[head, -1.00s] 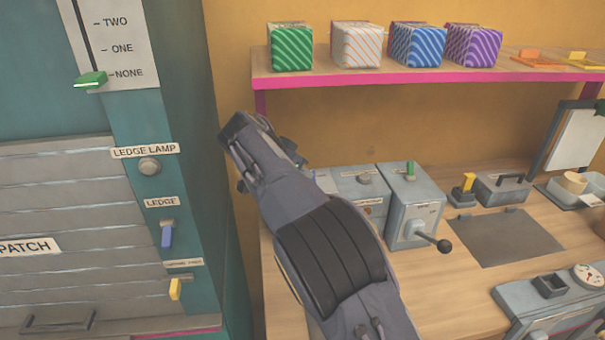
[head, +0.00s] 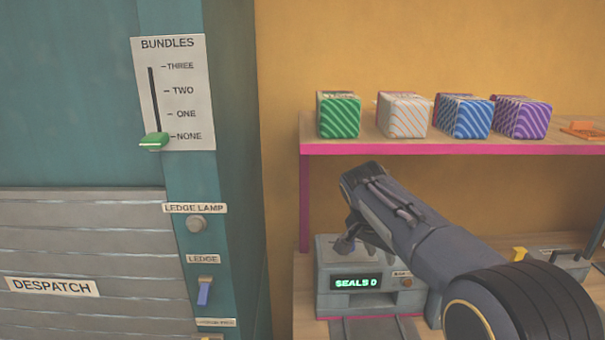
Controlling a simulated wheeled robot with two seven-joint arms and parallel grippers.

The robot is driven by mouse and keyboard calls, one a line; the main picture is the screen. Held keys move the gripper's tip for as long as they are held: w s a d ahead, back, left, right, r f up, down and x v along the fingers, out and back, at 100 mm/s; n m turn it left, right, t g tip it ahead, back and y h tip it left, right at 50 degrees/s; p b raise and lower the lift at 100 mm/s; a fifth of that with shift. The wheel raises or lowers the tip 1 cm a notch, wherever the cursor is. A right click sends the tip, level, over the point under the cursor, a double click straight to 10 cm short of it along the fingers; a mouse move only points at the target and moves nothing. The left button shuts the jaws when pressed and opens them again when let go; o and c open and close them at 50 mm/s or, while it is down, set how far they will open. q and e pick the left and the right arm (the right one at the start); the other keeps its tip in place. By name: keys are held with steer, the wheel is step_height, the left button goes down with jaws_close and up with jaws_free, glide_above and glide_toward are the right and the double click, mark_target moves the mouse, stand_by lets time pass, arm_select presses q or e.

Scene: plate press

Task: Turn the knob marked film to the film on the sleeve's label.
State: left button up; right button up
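I see no knob that I can read as marked film, and no sleeve label is legible in the head view. A grey device (head: 330,302) with a green display reading "SEALS 0" stands on the bench below the shelf. It has a small round knob at its right side, under a label too small to read. My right gripper (head: 344,243) hangs down from the end of my arm, at the top of this device. Its fingers are small and dark, and I cannot tell whether they are open or shut. My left gripper is not in view.
A shelf (head: 400,148) with a pink edge holds green, orange-striped, blue and purple striped boxes. At left, a teal cabinet (head: 70,90) carries a "BUNDLES" slider (head: 153,140) at NONE, a ledge lamp button (head: 196,224) and a blue ledge switch (head: 204,291). My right arm covers much of the bench.

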steer(key=s+d+f+n+y, duration=0.1)
steer(key=s+d+f+y, duration=0.15)
steer(key=s+d, duration=0.45)
steer(key=s+a+f+n+y, duration=0.1)
steer(key=s+f+n, duration=0.1)
steer(key=s, duration=0.7)
steer(key=s+a+f+n+t+y, duration=0.1)
steer(key=s+a+f+n+y, duration=0.1)
steer(key=s, duration=0.7)
steer(key=s+a+f+n+t+y, duration=0.1)
steer(key=s+f+n+y, duration=0.1)
steer(key=s, duration=0.7)
steer(key=shift+a, duration=0.35)
